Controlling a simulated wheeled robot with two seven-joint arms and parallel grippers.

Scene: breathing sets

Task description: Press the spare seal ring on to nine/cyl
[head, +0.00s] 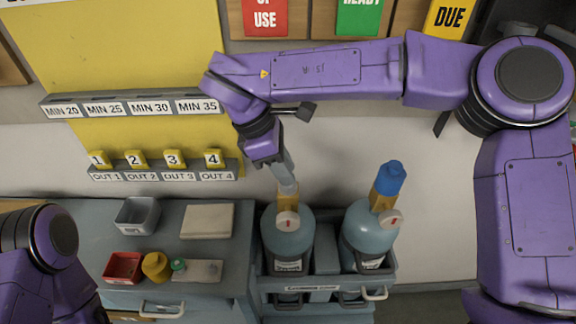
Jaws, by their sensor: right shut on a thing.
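Two blue-grey cylinders stand upright side by side in a trolley (325,284). The left cylinder (287,242) has a bare yellow valve block (288,202) and a white gauge. The right cylinder (368,236) has a blue cap (389,178) on its valve. Their labels are too small to read, so I cannot tell which is nine/cyl. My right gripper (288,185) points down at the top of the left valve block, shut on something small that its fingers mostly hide. I cannot make out a seal ring, or whether the held thing touches the valve. My left gripper is out of view.
A rack with numbered yellow tags (135,158) hangs behind.

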